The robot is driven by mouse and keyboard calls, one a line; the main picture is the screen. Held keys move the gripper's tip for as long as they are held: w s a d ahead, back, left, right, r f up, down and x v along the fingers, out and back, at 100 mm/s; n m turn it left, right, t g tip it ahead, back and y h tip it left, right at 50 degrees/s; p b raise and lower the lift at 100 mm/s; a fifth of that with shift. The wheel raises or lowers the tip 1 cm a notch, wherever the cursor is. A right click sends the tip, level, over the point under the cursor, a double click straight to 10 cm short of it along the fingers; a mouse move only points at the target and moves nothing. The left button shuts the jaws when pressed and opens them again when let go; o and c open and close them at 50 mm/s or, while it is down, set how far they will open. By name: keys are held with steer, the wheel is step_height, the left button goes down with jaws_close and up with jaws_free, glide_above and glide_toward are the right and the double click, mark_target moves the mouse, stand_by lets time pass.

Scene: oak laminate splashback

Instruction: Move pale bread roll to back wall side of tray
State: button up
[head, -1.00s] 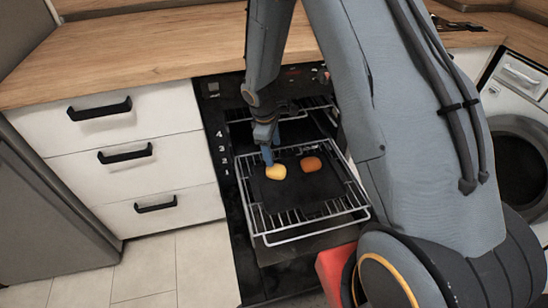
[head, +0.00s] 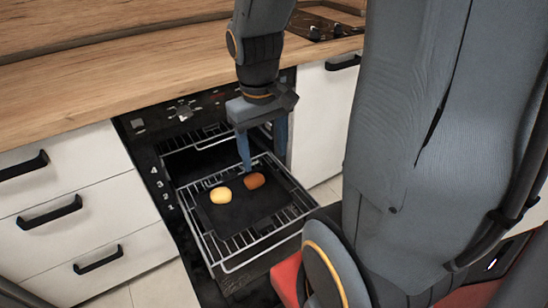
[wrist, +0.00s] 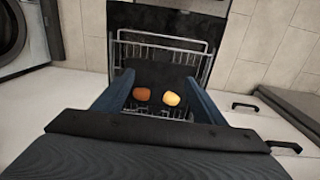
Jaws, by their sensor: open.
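The pale bread roll (head: 220,195) lies on the dark tray (head: 240,218), towards its oven end, left of a brown roll (head: 254,181) in the head view. In the wrist view the pale roll (wrist: 171,98) is on the right and the brown roll (wrist: 142,94) on the left, with a small gap between them. My gripper (head: 263,160) has blue fingers spread apart, empty, above and behind the rolls. In the wrist view both rolls show between the fingers, which hide part of the tray sides.
The tray sits on a wire rack (head: 262,232) pulled out from the open oven (head: 190,155). A wooden worktop (head: 90,95) runs above the oven. White drawers (head: 70,215) stand at the left and a white cabinet (head: 325,110) at the right.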

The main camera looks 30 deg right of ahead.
steer(key=s, duration=0.1)
steer(key=s+r+m, duration=0.1)
steer(key=s, duration=0.1)
steer(key=s+m, duration=0.1)
steer(key=shift+s+a+r+y, duration=0.2)
steer(key=shift+s+r+y, duration=0.1)
steer(key=shift+s, duration=0.1)
steer(key=a+r+n+p, duration=0.2)
steer(key=a+r+p, duration=0.2)
steer(key=a+p, duration=0.2)
steer(key=shift+s+r+p, duration=0.2)
steer(key=shift+r+p, duration=0.1)
steer(key=shift+p, duration=0.6)
